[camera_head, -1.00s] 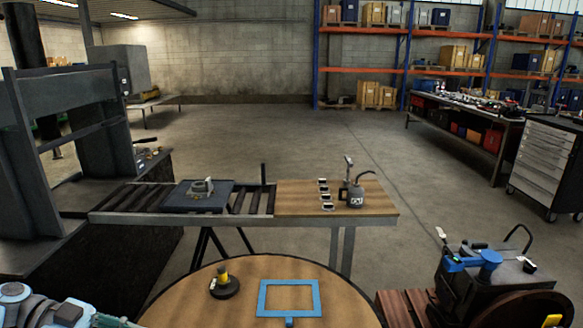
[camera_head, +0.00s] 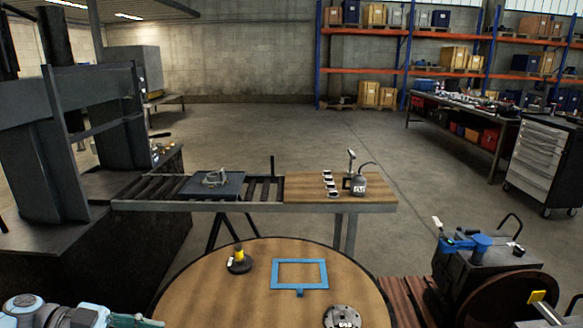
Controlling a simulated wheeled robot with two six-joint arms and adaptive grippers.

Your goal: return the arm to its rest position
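My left arm (camera_head: 62,313) shows at the lower left edge, with light blue joint caps and a teal-green part (camera_head: 134,320) at its end. It lies low, left of the round wooden table. The frame edge cuts it off, so its fingers cannot be made out and I see nothing held. My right arm and gripper are not in view.
The round table (camera_head: 205,290) holds a dark round piece with a yellow top (camera_head: 239,261), a blue frame (camera_head: 299,289) and a metal flange (camera_head: 343,317). Behind is a roller bench (camera_head: 150,190) with an oil can (camera_head: 358,185). A dark machine (camera_head: 478,268) stands right; floor beyond is open.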

